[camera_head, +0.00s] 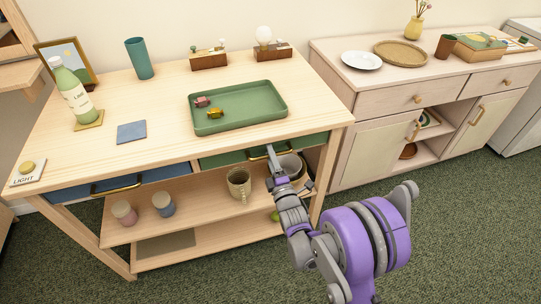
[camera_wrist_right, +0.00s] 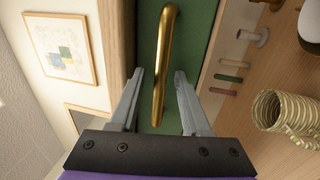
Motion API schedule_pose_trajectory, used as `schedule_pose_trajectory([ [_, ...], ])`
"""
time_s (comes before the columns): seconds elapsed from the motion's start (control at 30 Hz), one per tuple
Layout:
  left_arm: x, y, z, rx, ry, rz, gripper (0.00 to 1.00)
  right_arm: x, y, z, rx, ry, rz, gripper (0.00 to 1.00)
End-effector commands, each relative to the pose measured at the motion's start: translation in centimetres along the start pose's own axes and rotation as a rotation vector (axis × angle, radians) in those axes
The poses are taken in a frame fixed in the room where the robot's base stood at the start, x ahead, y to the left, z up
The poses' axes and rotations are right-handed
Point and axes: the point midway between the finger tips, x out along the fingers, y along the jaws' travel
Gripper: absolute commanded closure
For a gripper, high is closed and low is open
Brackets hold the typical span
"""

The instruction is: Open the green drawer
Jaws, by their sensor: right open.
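The green drawer (camera_head: 222,159) is under the right part of the wooden table's top and looks closed. Its front also shows in the right wrist view (camera_wrist_right: 202,30). Its curved brass handle (camera_wrist_right: 162,55) lies between my right gripper's fingers in that view; it also shows in the head view (camera_head: 256,157). My right gripper (camera_head: 271,153) is open at the drawer front, near the handle's right part. In the wrist view its open fingers (camera_wrist_right: 159,82) are on either side of the handle, with gaps. I cannot tell how deep the handle sits between them. My left gripper is not in view.
A blue drawer (camera_head: 125,184) is left of the green one. A green tray (camera_head: 270,115) with small toys is on the tabletop. A mug (camera_head: 238,183) and other containers stand on the shelf below. Green carpet in front of the table is clear.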

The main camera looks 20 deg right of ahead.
Motion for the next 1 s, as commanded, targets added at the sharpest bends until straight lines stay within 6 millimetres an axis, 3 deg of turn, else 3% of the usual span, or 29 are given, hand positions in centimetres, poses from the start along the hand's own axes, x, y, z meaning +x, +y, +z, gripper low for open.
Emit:
schedule_pose_trajectory([
  [0.13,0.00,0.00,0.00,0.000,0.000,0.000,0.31,-0.03,0.00,0.00,0.000,0.000,0.000,0.56],
  [0.3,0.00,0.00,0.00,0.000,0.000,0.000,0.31,-0.04,0.00,0.01,0.000,0.000,0.000,0.87],
  [0.4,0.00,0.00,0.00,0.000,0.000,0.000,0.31,-0.05,0.00,0.01,0.000,0.000,0.000,1.00],
  [1.0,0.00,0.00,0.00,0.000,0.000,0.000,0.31,-0.06,-0.01,0.02,0.000,0.000,0.000,1.00],
])
